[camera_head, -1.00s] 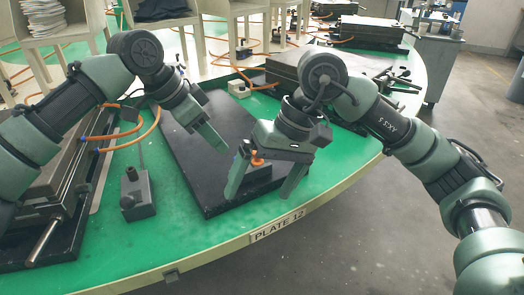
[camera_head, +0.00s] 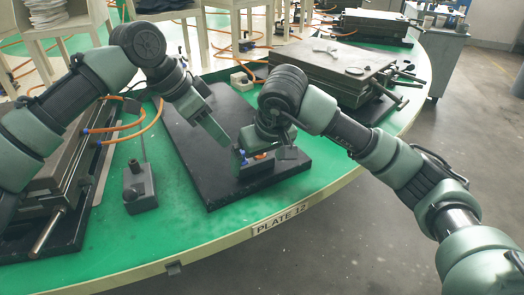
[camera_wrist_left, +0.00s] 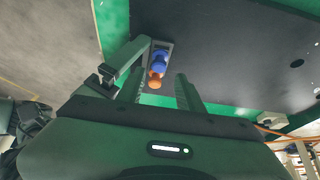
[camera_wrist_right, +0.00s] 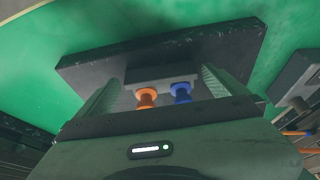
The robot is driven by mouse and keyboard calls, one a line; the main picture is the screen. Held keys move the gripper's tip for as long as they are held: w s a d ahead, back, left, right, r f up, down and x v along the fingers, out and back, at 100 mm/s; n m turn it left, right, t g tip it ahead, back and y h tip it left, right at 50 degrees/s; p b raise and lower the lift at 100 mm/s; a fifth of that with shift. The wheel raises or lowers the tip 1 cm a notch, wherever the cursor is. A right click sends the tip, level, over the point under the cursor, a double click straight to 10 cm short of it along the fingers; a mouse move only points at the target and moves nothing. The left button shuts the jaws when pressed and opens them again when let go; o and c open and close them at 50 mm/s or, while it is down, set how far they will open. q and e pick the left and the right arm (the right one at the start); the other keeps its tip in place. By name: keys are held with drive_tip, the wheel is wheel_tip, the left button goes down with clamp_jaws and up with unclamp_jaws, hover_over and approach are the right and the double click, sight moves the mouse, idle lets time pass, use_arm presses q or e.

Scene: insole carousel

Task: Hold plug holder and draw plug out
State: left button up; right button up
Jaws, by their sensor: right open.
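The plug holder (camera_head: 258,171), a small dark grey block, sits on the black plate at the green table's front. It carries an orange plug (camera_wrist_right: 146,96) and a blue plug (camera_wrist_right: 181,91) side by side. My right gripper (camera_head: 266,152) is open and hangs over the holder, partly hiding it; in the right wrist view its fingers are on either side of both plugs. My left gripper (camera_head: 222,138) is open and empty, just left of the holder. In the left wrist view the orange plug (camera_wrist_left: 157,68) and blue plug (camera_wrist_left: 158,58) show between its fingers. I cannot tell whether anything touches.
The black plate (camera_head: 205,180) lies around the holder. A small grey box with a knob (camera_head: 140,190) stands to the left, beside a metal press with orange hoses (camera_head: 130,130). Another press (camera_head: 330,72) stands behind on the right. The table's edge labelled PLATE 12 (camera_head: 280,225) is in front.

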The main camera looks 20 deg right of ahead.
drive_tip(key=shift+w+f, duration=0.2)
drive_tip(key=shift+f, duration=0.35)
